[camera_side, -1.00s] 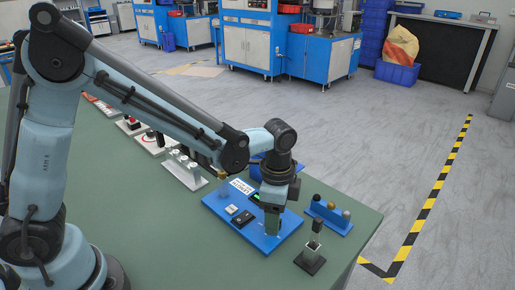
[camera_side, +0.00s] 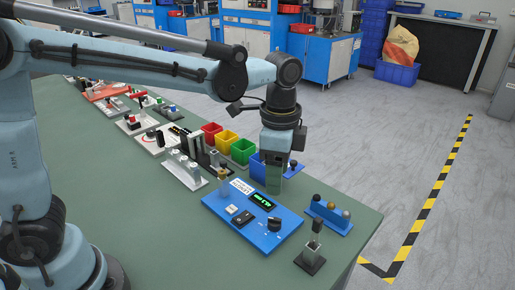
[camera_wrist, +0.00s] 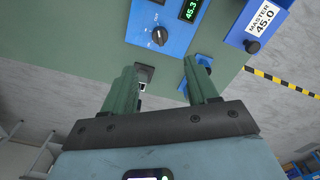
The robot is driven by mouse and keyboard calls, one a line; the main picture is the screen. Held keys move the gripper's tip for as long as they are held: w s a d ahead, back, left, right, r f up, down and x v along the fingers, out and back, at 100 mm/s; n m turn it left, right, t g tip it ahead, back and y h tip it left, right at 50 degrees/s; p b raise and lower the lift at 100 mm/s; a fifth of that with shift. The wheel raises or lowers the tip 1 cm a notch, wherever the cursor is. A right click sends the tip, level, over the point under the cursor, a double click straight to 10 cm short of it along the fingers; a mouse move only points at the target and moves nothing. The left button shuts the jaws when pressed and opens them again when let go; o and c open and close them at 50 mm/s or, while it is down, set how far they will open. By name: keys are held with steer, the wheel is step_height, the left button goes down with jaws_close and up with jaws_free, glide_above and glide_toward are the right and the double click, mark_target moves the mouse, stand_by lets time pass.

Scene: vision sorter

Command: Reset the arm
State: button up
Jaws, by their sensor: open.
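My gripper (camera_side: 273,178) hangs pointing down above the far edge of the blue panel (camera_side: 228,217), clear of it. In the wrist view its two green fingers (camera_wrist: 160,78) are apart with nothing between them. The panel carries a black knob (camera_side: 275,224) and a lit green display (camera_side: 262,201). In the wrist view the knob (camera_wrist: 159,36) lies beyond the fingers, and the display (camera_wrist: 190,9) reads 45.3. A white label beside it reads MASTER 45.0 (camera_wrist: 262,19).
The front of the green table (camera_side: 150,245) is clear.

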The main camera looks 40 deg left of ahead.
steer(key=s+a+n+t, duration=0.7)
steer(key=s+a+n, duration=0.1)
steer(key=a+n, duration=0.4)
steer(key=shift+s+a+f, duration=0.25)
steer(key=shift+a, duration=0.15)
